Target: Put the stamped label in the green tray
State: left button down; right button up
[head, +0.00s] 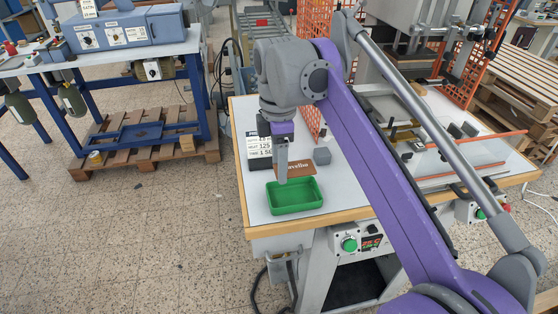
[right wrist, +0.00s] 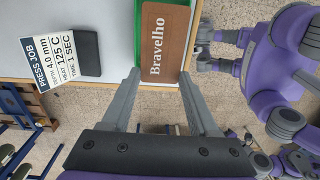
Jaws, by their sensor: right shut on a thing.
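In the right wrist view, green tray parts (right wrist: 138,22) show beside and behind the label. My left gripper is out of view.
A press job card (head: 258,146) on a dark base stands behind and left of the tray. A small grey block (head: 322,155) lies behind it to the right. The stamping machine (head: 400,65) and orange mesh guards (head: 311,25) stand farther back. Bare tabletop (head: 340,185) lies right of the tray.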

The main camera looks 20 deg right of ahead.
notch_tip(320, 180, down, 2)
jog(key=shift+d+b, duration=0.1)
jog(key=shift+b, duration=0.6)
jog(key=shift+f+b, duration=0.6)
jog(key=shift+f, duration=1.05)
jog(key=o, duration=1.4)
jog(key=shift+c, duration=0.2)
jog(key=shift+r, duration=0.15)
jog(key=r+p, duration=0.1)
jog(key=r, duration=0.2)
jog(key=r+p, duration=0.1)
jog(key=r, duration=0.6)
jog(key=shift+w+r+p, duration=0.25)
jog(key=shift+r+p, duration=0.05)
jog(key=shift+p, duration=0.1)
